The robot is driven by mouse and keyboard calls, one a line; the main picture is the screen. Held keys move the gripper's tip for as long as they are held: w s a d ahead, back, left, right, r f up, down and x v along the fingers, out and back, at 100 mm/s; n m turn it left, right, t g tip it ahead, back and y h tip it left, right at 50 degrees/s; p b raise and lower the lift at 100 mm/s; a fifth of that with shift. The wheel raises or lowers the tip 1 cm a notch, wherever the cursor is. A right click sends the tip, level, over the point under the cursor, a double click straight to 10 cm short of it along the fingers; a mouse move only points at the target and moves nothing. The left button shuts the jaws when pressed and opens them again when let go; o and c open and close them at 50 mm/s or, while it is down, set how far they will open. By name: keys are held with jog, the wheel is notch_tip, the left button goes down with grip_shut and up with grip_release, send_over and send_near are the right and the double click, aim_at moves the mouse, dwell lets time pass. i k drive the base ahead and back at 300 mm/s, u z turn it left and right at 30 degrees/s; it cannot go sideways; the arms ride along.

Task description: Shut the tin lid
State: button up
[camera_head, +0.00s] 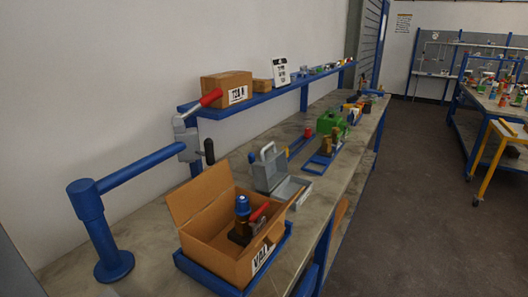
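The grey tin (291,191) stands on the workbench, just behind the cardboard box. Its lid (269,171) is raised, standing roughly upright at the tin's left side, with a light handle (268,151) on it. The tin is open and a pale label shows at its near right corner. The box hides part of the tin's near side. My gripper is not in this view.
An open cardboard box (217,251) sits in a blue tray (206,278), holding a blue-topped part with a red handle. A blue post (98,236) carries a bar with a red-handled clamp (189,141). Green and brass-coloured parts stand behind the tin.

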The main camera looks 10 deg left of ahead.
aim_at(272, 167)
jog(key=u, duration=2.35)
jog(key=k, duration=0.8)
jog(key=z, duration=1.65)
jog(key=i, duration=1)
